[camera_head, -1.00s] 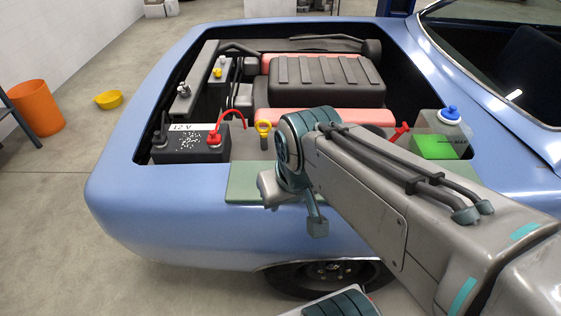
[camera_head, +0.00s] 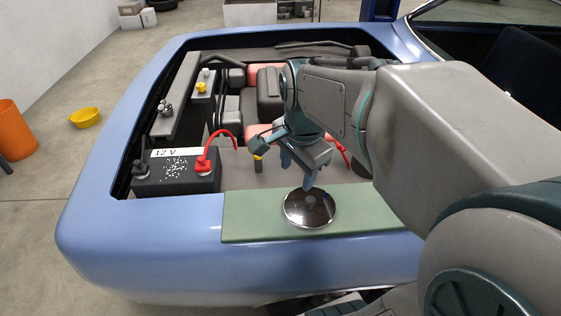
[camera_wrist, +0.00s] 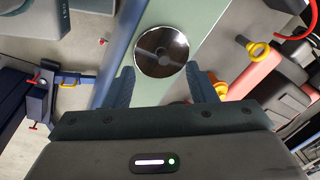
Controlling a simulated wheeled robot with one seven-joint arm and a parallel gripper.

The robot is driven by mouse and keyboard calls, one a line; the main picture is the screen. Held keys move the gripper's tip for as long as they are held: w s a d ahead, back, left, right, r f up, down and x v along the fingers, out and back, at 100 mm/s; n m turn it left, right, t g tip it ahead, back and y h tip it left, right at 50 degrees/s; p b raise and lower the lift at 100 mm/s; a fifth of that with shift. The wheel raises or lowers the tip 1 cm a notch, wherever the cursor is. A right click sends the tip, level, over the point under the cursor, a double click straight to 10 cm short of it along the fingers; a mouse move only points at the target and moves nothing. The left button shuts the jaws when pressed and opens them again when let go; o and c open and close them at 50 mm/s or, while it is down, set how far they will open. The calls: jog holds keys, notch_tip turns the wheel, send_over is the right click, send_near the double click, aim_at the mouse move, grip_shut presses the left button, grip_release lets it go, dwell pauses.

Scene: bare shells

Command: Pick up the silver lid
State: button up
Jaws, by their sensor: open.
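The silver lid (camera_head: 310,208) is a shiny round disc with a small raised centre. It lies flat on the green mat (camera_head: 245,219) on the front edge of the blue car. In the wrist view the lid (camera_wrist: 161,40) shows just beyond my gripper's fingertips. My gripper (camera_head: 308,175) is above the lid's far edge in the head view, fingers pointing down. In the wrist view my gripper (camera_wrist: 163,78) is open and empty, with the lid roughly centred between its fingers. The exact height gap is hard to tell.
A black 12 V battery (camera_head: 176,172) with a red clamp (camera_head: 203,165) stands in the engine bay left of the mat. A yellow-handled dipstick (camera_head: 258,154) rises behind the mat. The mat left of the lid is clear.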

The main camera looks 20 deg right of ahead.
jog(key=w+d+f+m+g+b, duration=0.3)
jog(key=w+d+m, duration=0.35)
jog(key=m, duration=0.75)
jog(key=m+t, duration=0.1)
jog(key=m, duration=0.1)
send_over(311, 199)
jog(key=f, duration=0.9)
jog(key=shift+w+f, duration=0.1)
jog(key=shift+w, duration=0.1)
jog(key=shift+s+f+p, duration=0.15)
jog(key=shift+f+p, duration=0.45)
jog(key=shift+f, duration=2.4)
jog(key=c, duration=1.1)
